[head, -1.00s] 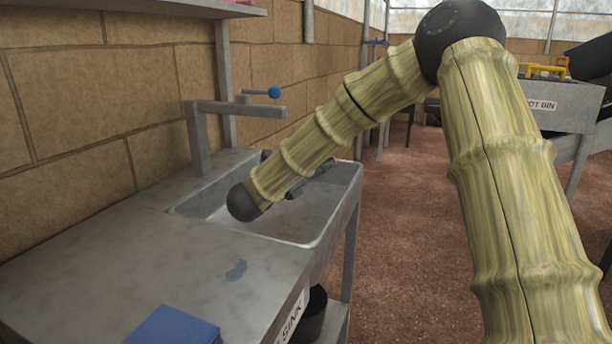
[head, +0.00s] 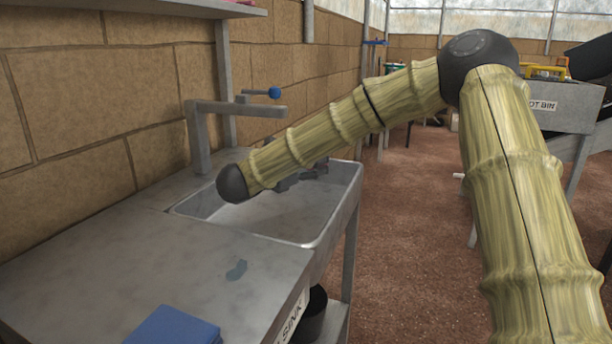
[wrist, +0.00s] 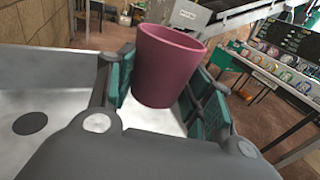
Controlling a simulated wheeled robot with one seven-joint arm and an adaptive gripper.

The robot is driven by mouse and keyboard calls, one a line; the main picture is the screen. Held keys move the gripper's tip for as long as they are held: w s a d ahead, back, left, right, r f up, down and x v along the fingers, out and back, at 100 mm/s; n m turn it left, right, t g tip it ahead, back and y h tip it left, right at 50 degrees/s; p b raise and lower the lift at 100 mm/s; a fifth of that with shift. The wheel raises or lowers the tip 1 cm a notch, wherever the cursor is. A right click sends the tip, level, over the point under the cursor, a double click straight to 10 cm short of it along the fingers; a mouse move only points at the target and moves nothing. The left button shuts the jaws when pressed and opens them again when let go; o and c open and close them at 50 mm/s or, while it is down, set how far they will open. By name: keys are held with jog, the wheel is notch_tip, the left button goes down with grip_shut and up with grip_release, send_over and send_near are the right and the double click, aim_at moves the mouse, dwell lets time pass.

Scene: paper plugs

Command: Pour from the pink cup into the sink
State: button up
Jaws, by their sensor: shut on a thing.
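The pink cup (wrist: 168,72) is between the green-padded fingers of my gripper (wrist: 166,90) in the wrist view. My gripper is shut on it. The cup looks slightly tilted, and its contents cannot be seen. The grey sink (head: 300,215) is in the middle of the head view, under my forearm. Its basin wall and dark drain (wrist: 30,123) show at the left of the wrist view. In the head view my arm hides the cup and most of the gripper, whose dark parts show over the basin.
A tap (head: 235,108) with a blue-knobbed lever stands at the back of the sink. A blue cloth or block (head: 172,326) lies on the counter at the front. A dark bucket (head: 312,315) is below. A labelled bin (head: 560,105) stands at the right, beyond open floor.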

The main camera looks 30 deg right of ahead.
jog(key=shift+r, duration=1.95)
